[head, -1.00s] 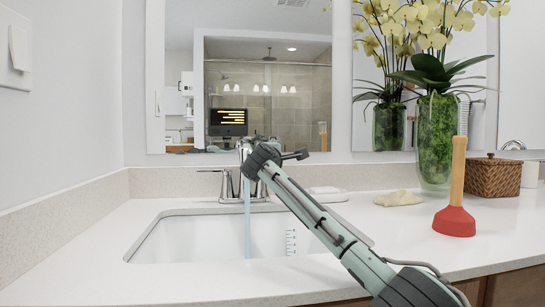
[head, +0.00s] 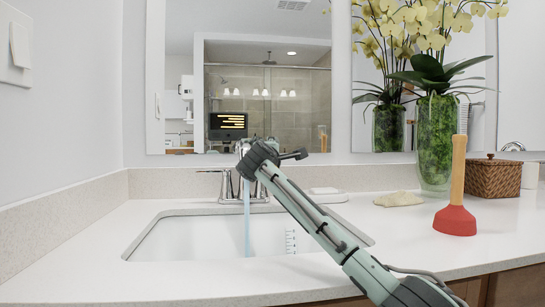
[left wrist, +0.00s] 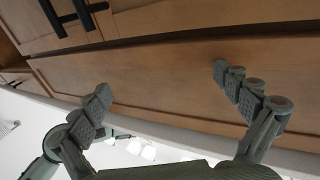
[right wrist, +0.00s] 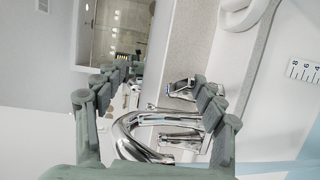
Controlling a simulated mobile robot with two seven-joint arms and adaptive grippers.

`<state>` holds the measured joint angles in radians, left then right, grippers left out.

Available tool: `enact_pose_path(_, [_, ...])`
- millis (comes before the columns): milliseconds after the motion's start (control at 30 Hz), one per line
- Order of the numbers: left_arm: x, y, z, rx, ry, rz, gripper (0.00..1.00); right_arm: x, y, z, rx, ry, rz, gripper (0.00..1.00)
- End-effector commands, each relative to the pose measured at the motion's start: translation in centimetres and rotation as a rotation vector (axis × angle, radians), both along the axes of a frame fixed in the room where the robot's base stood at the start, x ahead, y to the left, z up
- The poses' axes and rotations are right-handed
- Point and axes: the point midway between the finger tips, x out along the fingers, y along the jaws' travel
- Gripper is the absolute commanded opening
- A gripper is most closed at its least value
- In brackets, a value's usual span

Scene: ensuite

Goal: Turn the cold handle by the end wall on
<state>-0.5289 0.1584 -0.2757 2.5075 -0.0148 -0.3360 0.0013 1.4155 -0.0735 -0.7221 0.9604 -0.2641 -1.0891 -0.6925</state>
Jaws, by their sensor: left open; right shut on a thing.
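The chrome faucet (head: 227,184) stands behind the sink basin (head: 180,240). Its handle by the end wall (head: 212,172) points left toward the wall; the other handle is mostly hidden by my arm. A blue stream of water (head: 247,230) runs from the spout into the basin. My right gripper (head: 250,165) is at the spout. In the right wrist view, the curved spout (right wrist: 125,130) lies between its fingers (right wrist: 165,90); it is shut on the faucet, though the exact contact is hard to see. My left gripper (left wrist: 160,85) is open and empty, facing wooden drawers below the counter.
The end wall (head: 70,110) rises at the left. A soap dish (head: 327,195) is behind the basin. The left counter is clear.

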Motion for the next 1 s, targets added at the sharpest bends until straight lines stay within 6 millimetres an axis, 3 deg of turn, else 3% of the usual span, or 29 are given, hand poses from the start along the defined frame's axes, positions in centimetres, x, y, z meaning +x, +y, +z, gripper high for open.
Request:
enact_pose_path(33, [-0.1,-0.1,0.3,-0.008,-0.012,-0.002,1.00,-0.7,0.2,3.1,-0.005,-0.053,0.008,0.46])
enact_pose_path(333, [-0.4,-0.8,2.1,-0.052,-0.095,-0.017,1.00,-1.4,0.4,3.1,-0.005,-0.053,0.007,0.45])
enact_pose_path(800, [-1.3,-1.5,4.7,-0.113,-0.210,-0.036,1.00,-2.3,0.7,3.0,-0.004,-0.053,0.008,0.53])
enact_pose_path(833, [-1.3,-1.5,4.7,-0.114,-0.213,-0.036,1.00,-2.4,0.7,3.0,-0.003,-0.052,0.008,0.50])
enact_pose_path(900, [-1.3,-1.5,4.8,-0.116,-0.216,-0.036,1.00,-2.4,0.7,2.9,-0.003,-0.050,0.007,0.28])
enact_pose_path(1000, [-1.3,-1.5,4.8,-0.116,-0.215,-0.036,1.00,-2.3,0.6,2.6,-0.004,-0.044,0.006,0.28])
